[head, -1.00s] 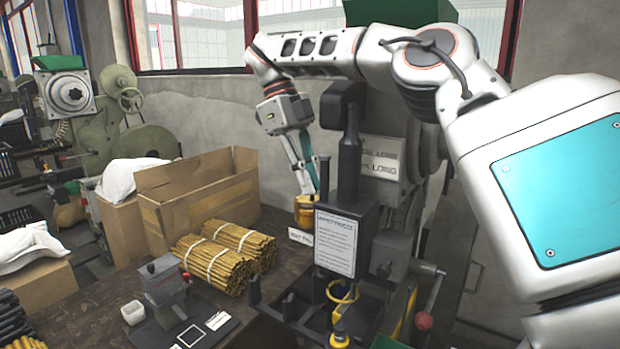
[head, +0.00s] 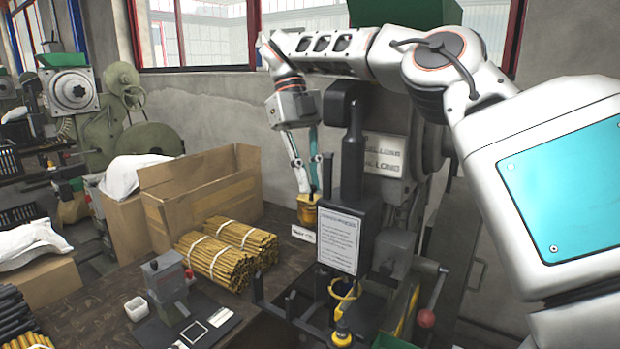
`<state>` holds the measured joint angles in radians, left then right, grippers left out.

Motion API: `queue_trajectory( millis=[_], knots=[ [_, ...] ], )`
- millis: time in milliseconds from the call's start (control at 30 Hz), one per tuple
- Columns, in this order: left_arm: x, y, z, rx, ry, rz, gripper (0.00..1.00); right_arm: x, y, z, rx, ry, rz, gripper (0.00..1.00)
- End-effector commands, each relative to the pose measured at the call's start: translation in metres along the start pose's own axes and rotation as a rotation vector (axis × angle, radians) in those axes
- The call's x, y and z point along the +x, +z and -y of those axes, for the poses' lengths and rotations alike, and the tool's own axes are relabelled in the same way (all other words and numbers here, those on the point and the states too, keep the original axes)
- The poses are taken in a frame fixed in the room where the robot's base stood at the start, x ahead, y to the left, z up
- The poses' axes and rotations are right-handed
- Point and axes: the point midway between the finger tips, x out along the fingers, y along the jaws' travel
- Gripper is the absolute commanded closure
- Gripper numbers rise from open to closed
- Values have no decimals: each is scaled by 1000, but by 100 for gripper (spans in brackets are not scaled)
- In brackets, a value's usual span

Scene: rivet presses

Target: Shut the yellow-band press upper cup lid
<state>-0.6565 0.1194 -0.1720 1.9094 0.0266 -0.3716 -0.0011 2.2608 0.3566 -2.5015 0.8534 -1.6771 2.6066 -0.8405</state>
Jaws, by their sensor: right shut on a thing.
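The press (head: 362,235) stands at center right, with a white notice plate on its front. My left gripper is not in view.
Bundles of yellow rods (head: 228,250) and an open cardboard box (head: 200,195) are left of the press. A small grey device (head: 167,285) and a white dish (head: 136,308) stand nearer. A red-knobbed lever (head: 426,318) sticks out at the press's right.

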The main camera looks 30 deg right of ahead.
Motion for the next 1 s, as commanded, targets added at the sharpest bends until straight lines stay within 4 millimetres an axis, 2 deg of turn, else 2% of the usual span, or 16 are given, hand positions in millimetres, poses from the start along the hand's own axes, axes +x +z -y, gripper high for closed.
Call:
queue_trajectory(
  millis=[200,233,267,300,833,1000],
  knots=[
    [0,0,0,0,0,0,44,0,0,0,-1,1,-1,100],
    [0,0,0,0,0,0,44,0,0,0,-1,1,-1,80],
    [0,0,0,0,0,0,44,0,0,0,-1,1,-2,72],
    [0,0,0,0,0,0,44,0,0,0,-1,1,-1,71],
    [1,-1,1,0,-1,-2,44,0,0,0,-10,-4,-1,71],
    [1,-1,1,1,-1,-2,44,0,1,2,-86,-37,-1,71]
  ],
)
